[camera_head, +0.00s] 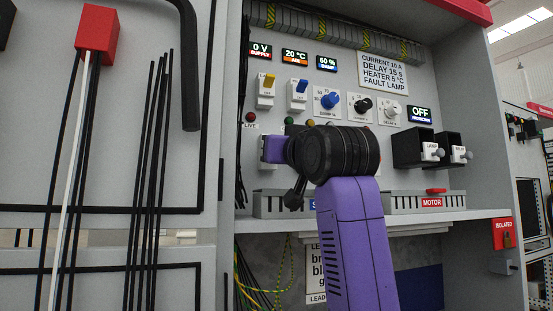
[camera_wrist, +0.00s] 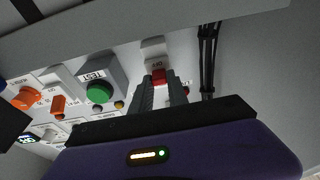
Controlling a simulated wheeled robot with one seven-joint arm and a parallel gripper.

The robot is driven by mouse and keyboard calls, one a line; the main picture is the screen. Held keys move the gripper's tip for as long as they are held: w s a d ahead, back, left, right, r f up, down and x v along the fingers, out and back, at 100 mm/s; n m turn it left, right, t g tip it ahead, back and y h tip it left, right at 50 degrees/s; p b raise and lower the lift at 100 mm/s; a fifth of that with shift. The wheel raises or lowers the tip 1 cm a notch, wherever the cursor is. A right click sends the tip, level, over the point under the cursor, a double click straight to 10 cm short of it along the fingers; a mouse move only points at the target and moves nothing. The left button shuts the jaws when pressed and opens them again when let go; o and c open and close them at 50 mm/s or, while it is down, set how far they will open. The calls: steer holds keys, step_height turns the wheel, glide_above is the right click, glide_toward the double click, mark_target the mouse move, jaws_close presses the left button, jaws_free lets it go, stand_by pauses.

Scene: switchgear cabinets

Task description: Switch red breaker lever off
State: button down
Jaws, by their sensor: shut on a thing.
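The red breaker lever (camera_wrist: 159,75) shows in the wrist view on a pale breaker body (camera_wrist: 153,47), with dark lettering just above the lever. My gripper (camera_wrist: 161,83) has its two grey ribbed fingers on either side of the lever, shut on it. The fingers partly cover the lever's lower part. In the head view, my purple and black arm stands in front of the cabinet panel, and the fingers and red lever are hidden there.
A green button (camera_wrist: 99,92) marked TEST, an orange lever (camera_wrist: 58,105) and an orange knob (camera_wrist: 27,97) lie left of the fingers. Black cables (camera_wrist: 208,60) run close on the right. In the head view, black switch boxes (camera_head: 408,148) project right of my arm, above a shelf (camera_head: 450,216).

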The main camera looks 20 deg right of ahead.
stand_by(0.3)
steer(key=c, duration=1.3)
jaws_free()
steer(key=b+v, duration=0.3)
steer(key=v, duration=0.4)
steer(key=shift+s+f, duration=0.25)
steer(key=shift+s, duration=0.1)
